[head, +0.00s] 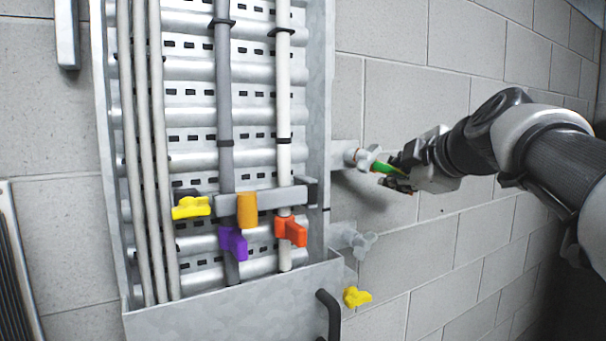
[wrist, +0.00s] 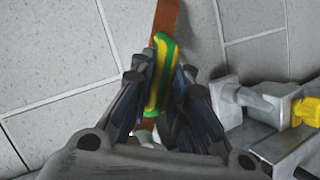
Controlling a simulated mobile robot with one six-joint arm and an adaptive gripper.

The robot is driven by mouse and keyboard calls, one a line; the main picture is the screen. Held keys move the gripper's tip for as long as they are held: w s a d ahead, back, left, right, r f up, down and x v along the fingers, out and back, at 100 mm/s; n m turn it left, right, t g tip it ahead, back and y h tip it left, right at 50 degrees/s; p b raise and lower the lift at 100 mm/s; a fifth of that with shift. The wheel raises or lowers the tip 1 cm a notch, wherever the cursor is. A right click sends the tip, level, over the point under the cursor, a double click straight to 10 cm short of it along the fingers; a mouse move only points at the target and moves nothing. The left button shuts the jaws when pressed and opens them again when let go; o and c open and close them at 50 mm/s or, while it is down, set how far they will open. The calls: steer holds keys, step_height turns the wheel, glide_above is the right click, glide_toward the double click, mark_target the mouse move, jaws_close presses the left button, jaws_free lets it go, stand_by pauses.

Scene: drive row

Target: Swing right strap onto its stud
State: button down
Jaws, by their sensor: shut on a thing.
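My gripper (head: 398,176) reaches in from the right, beside the wall right of the metal cable tray. It is shut on a green-and-yellow piece (head: 384,168), apparently the strap. In the wrist view this green-and-yellow piece (wrist: 161,75) lies between the fingers. A flat copper-brown strip (wrist: 166,16) shows above it, and brown also shows below. A grey fitting (head: 361,156) on a wall bracket is right beside the held piece. A second grey fitting (head: 358,241) sits lower, and I cannot tell which bears the stud. The fingers hide part of the held piece.
The metal tray (head: 320,110) carries vertical cables under a grey crossbar (head: 276,199) with coloured wing knobs. A yellow knob (head: 357,297) and a black handle (head: 330,312) are low on the right. The block wall (head: 430,50) is clear above my gripper.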

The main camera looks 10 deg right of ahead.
steer(key=shift+f, duration=0.2)
steer(key=shift+s+a+f+m+g+y+b, duration=0.1)
steer(key=shift+a+f+m+g+y+b, duration=0.15)
steer(key=shift+f+m+b, duration=0.2)
steer(key=a+f+m+y, duration=0.1)
steer(key=s+a+f+m+g+y+b, duration=0.1)
steer(key=m+y, duration=0.1)
steer(key=a+m+g+y+b, duration=0.1)
steer(key=a+m, duration=0.1)
steer(key=shift+s+f+y, duration=0.25)
steer(key=shift+s+f, duration=0.1)
steer(key=shift+f, duration=0.05)
steer(key=shift+s+a+m+g+y, duration=0.2)
steer(key=shift+a+m+y, duration=0.1)
steer(key=shift+a+m, duration=0.15)
steer(key=shift+s+a+m+g+y, duration=0.1)
steer(key=shift+a+m+g+y, duration=0.05)
steer(key=shift+a+m+y, duration=0.2)
